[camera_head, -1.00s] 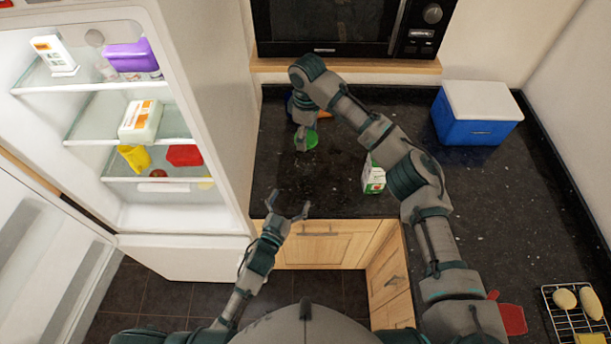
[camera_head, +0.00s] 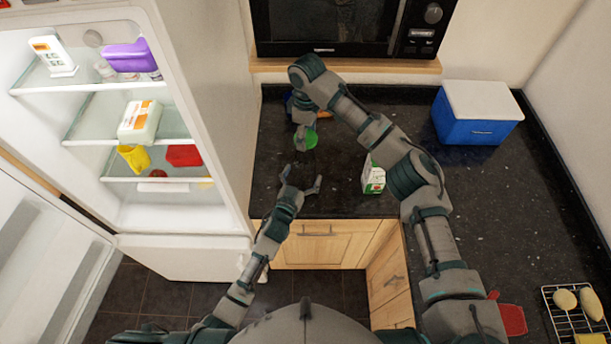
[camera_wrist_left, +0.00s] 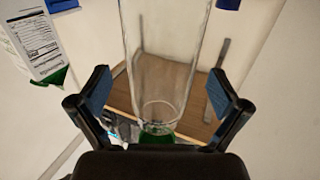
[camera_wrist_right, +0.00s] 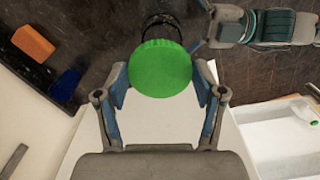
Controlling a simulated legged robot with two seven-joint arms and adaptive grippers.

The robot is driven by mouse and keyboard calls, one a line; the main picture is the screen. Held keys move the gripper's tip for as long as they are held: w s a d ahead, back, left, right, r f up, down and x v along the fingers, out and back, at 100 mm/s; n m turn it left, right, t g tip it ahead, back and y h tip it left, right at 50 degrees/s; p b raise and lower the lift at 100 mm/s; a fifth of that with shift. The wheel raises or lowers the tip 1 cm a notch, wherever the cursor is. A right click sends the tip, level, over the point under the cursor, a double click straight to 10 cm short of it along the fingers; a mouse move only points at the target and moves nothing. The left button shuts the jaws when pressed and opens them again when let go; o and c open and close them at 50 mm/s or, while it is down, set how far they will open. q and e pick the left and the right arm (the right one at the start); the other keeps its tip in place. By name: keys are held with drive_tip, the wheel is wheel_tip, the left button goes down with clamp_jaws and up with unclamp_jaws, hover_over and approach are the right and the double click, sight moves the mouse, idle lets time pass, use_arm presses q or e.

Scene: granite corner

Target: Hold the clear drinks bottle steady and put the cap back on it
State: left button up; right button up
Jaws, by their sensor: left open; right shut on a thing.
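The clear bottle (camera_wrist_left: 165,55) stands between the spread fingers of my left gripper (camera_wrist_left: 160,92) in the left wrist view, with green at its lower end. My left gripper (camera_head: 302,178) is open over the counter's front part, just below the green cap (camera_head: 311,138) in the head view. My right gripper (camera_wrist_right: 160,88) is shut on the green cap (camera_wrist_right: 160,68), seen face-on in the right wrist view. A dark clear ring, likely the bottle, shows behind the cap. I cannot tell whether the cap touches the bottle's mouth. The bottle is hardly visible in the head view.
A green-and-white carton (camera_head: 373,176) stands right of the grippers. An orange block (camera_wrist_right: 33,42) and a blue thing (camera_wrist_right: 65,84) lie near the back. A blue cooler (camera_head: 475,128) and a wire rack (camera_head: 573,318) are further right. The fridge (camera_head: 205,130) is open at left.

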use_arm(q)
drive_tip(key=shift+x, duration=0.8)
use_arm(e)
drive_tip(key=shift+s, duration=0.1)
use_arm(q)
drive_tip(key=shift+w, duration=0.25)
use_arm(e)
drive_tip(key=shift+a, duration=0.1)
use_arm(q)
drive_tip(key=shift+s, duration=0.1)
drive_tip(key=c, duration=0.6)
use_arm(e)
drive_tip(key=shift+a, duration=0.1)
use_arm(q)
drive_tip(key=c, duration=1.2)
use_arm(e)
drive_tip(key=shift+f, duration=2.4)
